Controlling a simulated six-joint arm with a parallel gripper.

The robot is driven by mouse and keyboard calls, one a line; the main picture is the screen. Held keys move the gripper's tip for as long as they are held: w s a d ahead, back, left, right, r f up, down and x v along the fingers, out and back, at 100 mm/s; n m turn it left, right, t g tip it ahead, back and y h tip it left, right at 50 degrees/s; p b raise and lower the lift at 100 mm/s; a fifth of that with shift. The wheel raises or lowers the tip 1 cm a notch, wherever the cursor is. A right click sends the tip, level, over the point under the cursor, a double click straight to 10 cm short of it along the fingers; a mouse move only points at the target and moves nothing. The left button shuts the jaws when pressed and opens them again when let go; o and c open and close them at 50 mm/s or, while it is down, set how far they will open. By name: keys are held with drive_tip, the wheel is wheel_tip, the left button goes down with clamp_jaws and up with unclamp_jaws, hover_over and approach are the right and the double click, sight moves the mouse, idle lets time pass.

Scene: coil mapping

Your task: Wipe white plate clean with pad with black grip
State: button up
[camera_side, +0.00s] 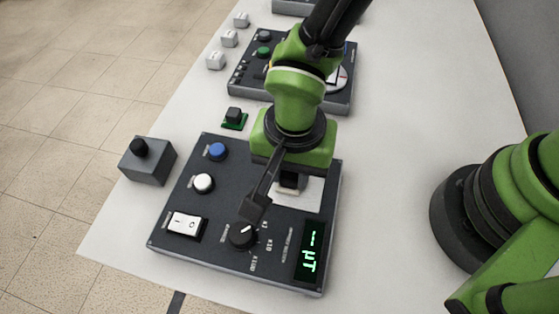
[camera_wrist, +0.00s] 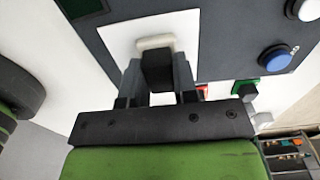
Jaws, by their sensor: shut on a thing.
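The white plate (camera_side: 311,196) is a square set in the right part of the dark control panel. It also shows in the wrist view (camera_wrist: 119,40). The pad is a small off-white block (camera_wrist: 155,42) with a black grip (camera_wrist: 157,70) on top. My gripper (camera_wrist: 158,78) points down over the plate, its two fingers shut on the black grip from both sides. The pad lies over the plate; I cannot tell for sure whether it touches. In the side view my gripper (camera_side: 290,180) hides part of the plate. I make out no clear marks on the visible plate.
The panel carries a blue button (camera_side: 217,151), a white button (camera_side: 204,183), a rocker switch (camera_side: 184,224), a dial (camera_side: 243,235) and a lit green display (camera_side: 311,251). A grey box with a black knob (camera_side: 148,160) stands left. Another panel (camera_side: 262,75) lies behind.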

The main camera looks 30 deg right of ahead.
sight(317, 187)
drive_tip(key=s+d, duration=0.3)
wheel_tip(317, 187, up, 8)
idle(0.7)
drive_tip(key=shift+w, duration=0.1)
drive_tip(key=w+d+r+n, duration=0.3)
drive_tip(key=w+d+n, duration=0.1)
drive_tip(key=d, duration=0.6)
drive_tip(key=w+d+r+n, duration=0.3)
drive_tip(key=w+d+n, duration=0.1)
drive_tip(key=d, duration=0.6)
drive_tip(key=shift+w+d+n, duration=0.15)
drive_tip(key=shift+w+n, duration=0.15)
drive_tip(key=shift+n, duration=0.2)
drive_tip(key=shift+f, duration=0.1)
